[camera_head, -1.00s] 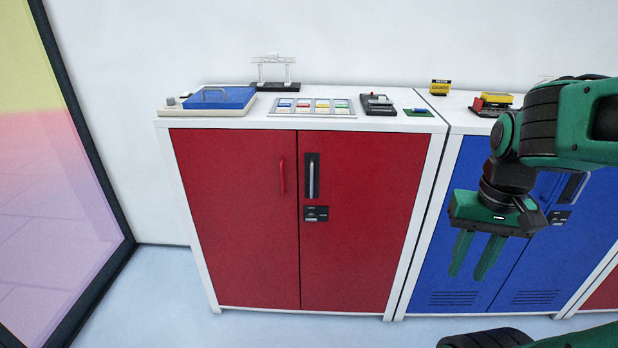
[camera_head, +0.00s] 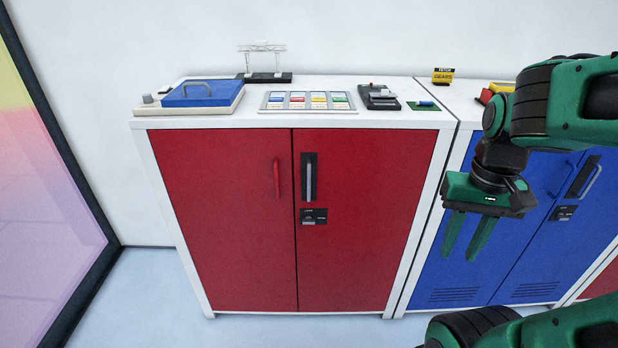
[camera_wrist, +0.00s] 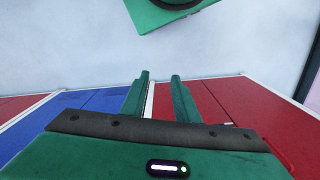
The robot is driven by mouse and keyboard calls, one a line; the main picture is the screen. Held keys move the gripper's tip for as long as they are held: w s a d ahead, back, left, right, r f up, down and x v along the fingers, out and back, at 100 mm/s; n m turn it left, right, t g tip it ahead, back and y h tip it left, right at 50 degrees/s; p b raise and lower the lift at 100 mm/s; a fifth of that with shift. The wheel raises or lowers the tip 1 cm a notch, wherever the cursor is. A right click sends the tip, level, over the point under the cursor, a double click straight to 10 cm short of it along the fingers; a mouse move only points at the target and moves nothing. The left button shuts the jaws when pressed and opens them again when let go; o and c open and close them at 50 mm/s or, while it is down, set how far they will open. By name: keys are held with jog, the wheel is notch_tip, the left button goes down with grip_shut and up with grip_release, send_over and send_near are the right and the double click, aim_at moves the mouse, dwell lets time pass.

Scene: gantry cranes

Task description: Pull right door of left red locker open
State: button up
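The left red locker (camera_head: 222,230) stands in the middle of the head view with both doors shut. Its right door (camera_head: 362,210) has an upright grey handle (camera_head: 310,180) on a black plate near the middle seam. A small black lock panel (camera_head: 313,216) sits below the handle. The left door has a red handle (camera_head: 276,179). My gripper (camera_head: 462,250) points down in front of the blue locker, to the right of the red door. Its fingers are apart with nothing between them. In the wrist view the gripper (camera_wrist: 158,78) is also open, with red and blue locker fronts beyond it.
The blue locker (camera_head: 478,270) stands right of the red one. On the red locker's top are a blue-lidded box (camera_head: 205,95), a tray of coloured pieces (camera_head: 308,101), a model gantry (camera_head: 265,65) and small devices. The floor before the red locker looks clear.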

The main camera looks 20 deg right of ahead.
jog(key=r+t+h, duration=0.2)
jog(key=t, duration=0.2)
send_over(308, 174)
jog(key=s+a, duration=0.2)
jog(key=s, duration=0.1)
jog(key=shift+n, duration=0.3)
jog(key=x, duration=0.7)
jog(key=d+x, duration=0.1)
jog(key=x, duration=0.2)
jog(key=shift+w+f, duration=0.15)
jog(key=shift+f, duration=0.05)
jog(key=shift+c, duration=0.3)
grip_shut()
